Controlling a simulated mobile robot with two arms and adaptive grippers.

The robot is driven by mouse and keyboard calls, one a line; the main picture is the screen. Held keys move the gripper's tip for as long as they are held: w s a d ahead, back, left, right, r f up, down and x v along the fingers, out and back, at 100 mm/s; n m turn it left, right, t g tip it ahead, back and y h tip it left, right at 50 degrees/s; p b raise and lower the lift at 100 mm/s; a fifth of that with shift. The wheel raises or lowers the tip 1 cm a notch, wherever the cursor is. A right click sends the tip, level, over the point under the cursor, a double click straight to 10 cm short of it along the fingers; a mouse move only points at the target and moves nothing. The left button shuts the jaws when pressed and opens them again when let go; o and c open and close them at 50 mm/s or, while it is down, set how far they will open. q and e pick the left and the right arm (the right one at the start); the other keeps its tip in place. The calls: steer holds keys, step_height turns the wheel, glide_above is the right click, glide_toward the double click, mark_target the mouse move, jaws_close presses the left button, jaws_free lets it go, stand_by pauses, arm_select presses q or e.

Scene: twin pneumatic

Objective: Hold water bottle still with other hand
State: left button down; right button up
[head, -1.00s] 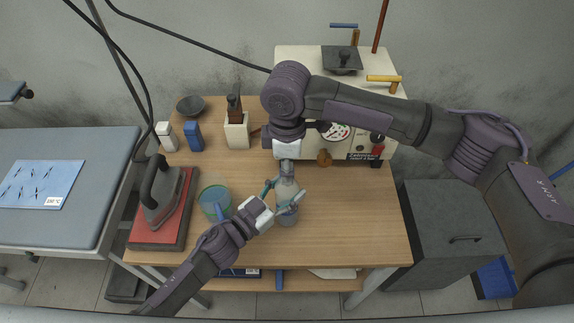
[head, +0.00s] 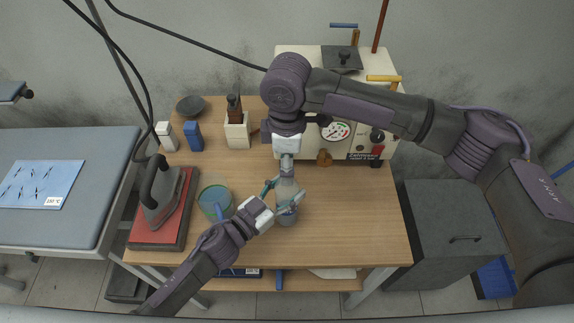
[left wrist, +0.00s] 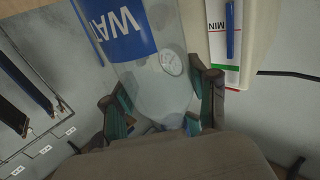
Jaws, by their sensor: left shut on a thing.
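The water bottle (head: 286,215) stands upright on the wooden table, clear with a blue label. In the left wrist view, the bottle (left wrist: 158,72) fills the middle, with white letters on its label. My left gripper (head: 284,198) reaches in from the lower left and is shut on the bottle's body, one teal-padded finger on each side. My right gripper (head: 287,170) points down over the bottle's top. Its fingertips and the cap are too small and covered to make out.
A blue-green cup (head: 213,203) stands close to the left of my left gripper. An iron (head: 160,197) rests on a red pad (head: 150,230) at the table's left. A cream machine with a gauge (head: 376,105) stands at the back. The table right of the bottle is clear.

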step_height(320, 180, up, 11)
steer(key=shift+f, duration=0.2)
arm_select(q)
steer(key=shift+c, duration=1.2)
jaws_free()
steer(key=v, duration=1.2)
